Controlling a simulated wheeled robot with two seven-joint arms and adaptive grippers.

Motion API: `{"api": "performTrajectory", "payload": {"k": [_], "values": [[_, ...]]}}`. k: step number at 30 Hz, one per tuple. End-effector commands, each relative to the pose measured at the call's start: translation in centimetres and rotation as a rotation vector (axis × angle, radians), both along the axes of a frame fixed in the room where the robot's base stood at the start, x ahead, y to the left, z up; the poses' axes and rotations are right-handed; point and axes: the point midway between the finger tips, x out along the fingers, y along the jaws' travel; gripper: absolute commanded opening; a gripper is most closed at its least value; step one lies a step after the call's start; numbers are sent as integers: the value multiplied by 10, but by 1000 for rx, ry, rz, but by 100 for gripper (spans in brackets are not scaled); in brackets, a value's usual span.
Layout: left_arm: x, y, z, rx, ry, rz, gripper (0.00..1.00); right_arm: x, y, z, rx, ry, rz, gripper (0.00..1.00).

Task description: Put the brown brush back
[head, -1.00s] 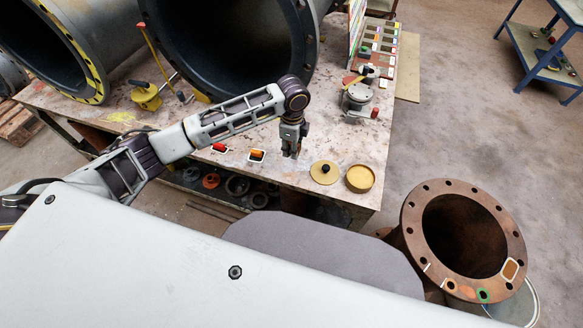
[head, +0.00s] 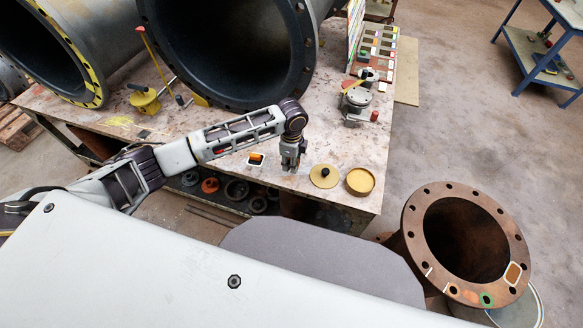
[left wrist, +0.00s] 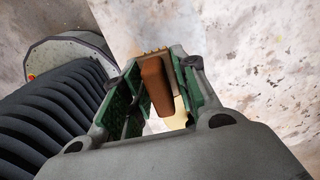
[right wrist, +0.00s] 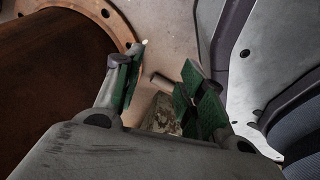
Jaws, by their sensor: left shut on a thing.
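My left gripper (head: 290,166) is low over the front part of the worktable (head: 350,140), left of a round tan lid. In the left wrist view its green-padded fingers (left wrist: 160,90) are shut on the brown brush (left wrist: 154,82). My right gripper (right wrist: 158,85) shows only in the right wrist view, open, near a rusty flanged pipe.
The tan lid (head: 324,176) and a tan tin (head: 360,180) stand right of my left gripper. Large dark-lined pipes (head: 230,50) stand behind. A rusty flanged pipe (head: 412,240) stands on the floor at right.

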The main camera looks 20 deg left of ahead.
Motion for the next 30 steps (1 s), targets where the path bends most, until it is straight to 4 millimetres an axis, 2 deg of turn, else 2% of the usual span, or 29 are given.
{"api": "performTrajectory", "payload": {"k": [10,15,25,26,30], "values": [[-1,-1,-33,-1,1,-1,7,7,5,0,4,-1,-2,40],[0,0,-35,0,0,-1,7,14,9,4,10,-14,-3,40],[0,0,-38,0,1,-1,7,8,7,3,8,-6,-4,40],[0,0,-38,1,1,-1,32,7,7,2,8,-5,-3,40],[0,0,-38,1,1,-1,50,4,6,0,7,1,-4,40]]}}
